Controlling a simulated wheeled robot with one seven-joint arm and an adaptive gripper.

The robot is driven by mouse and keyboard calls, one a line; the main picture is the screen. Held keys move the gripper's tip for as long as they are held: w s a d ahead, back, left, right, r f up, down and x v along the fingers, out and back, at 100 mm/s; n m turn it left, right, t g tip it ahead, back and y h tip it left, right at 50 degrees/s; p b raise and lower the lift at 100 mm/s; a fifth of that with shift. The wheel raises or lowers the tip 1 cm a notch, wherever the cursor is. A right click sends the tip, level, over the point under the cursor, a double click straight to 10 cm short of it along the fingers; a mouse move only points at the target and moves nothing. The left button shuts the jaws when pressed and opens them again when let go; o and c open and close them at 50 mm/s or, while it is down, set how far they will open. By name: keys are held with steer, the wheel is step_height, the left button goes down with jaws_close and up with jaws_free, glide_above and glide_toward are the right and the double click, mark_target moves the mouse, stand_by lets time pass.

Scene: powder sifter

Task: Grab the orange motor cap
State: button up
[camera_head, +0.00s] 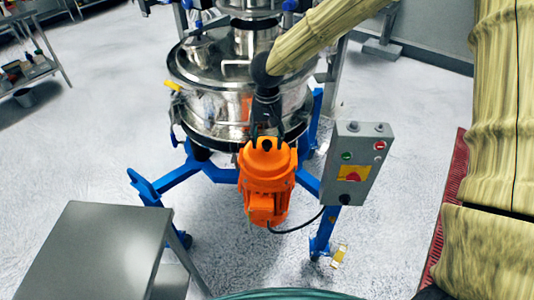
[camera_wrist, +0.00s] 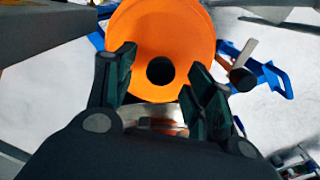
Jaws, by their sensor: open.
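The orange motor (camera_head: 266,185) hangs on the side of the steel sifter, with its orange cap (camera_head: 265,155) at the top. In the head view my gripper (camera_head: 266,138) is at the cap's upper edge, pointing down. In the wrist view the round orange cap (camera_wrist: 160,30) fills the upper middle, with a dark round hole in it. My gripper (camera_wrist: 160,85) is open, its two dark fingers apart on either side of the hole and overlapping the cap's lower part in the picture. I cannot tell whether the fingers touch the cap.
The steel sifter (camera_head: 215,105) stands behind the motor on a blue frame (camera_head: 150,190). A grey control box (camera_head: 353,165) with buttons is close at the right, and a black cable runs beneath it. A grey table (camera_head: 105,250) stands at lower left. Open floor lies at left.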

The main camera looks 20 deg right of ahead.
mark_target(267, 152)
steer(key=shift+f, duration=1.15)
jaws_close()
